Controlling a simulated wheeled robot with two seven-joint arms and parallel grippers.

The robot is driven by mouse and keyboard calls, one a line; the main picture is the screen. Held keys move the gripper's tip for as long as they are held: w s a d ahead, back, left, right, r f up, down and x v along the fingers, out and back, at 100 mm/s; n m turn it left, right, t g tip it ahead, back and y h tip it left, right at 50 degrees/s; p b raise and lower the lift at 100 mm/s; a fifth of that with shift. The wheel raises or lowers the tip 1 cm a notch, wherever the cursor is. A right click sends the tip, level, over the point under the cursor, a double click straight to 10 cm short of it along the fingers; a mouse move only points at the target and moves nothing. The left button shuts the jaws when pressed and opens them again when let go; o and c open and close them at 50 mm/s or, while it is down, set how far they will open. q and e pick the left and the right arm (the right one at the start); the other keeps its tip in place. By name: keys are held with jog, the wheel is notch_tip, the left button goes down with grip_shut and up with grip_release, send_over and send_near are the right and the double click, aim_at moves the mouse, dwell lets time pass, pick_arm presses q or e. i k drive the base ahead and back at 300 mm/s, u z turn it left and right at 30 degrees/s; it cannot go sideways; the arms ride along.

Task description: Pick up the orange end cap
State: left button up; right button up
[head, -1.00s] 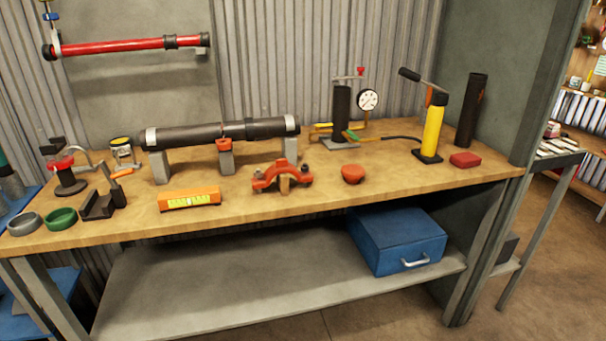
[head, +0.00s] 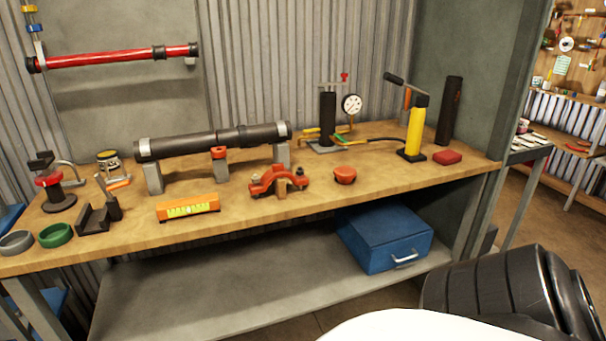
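The orange end cap (head: 345,175) is a small round orange-red piece with a darker lower part. It sits on the wooden workbench (head: 240,217) near the front edge, right of the middle. Nothing covers it and no gripper is near it. Neither of my grippers is in view. A black ribbed part and a white part of my own body show at the lower right, in front of the bench.
An orange clamp (head: 279,181) stands left of the cap, and an orange level (head: 188,206) farther left. Behind are a black pipe on supports (head: 210,141), a gauge stand (head: 328,118) and a yellow pump (head: 412,129). A red block (head: 447,157) lies right. Bench around the cap is clear.

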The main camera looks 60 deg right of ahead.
aim_at(345, 174)
jog(key=i, duration=1.2)
jog(key=z, duration=2.05)
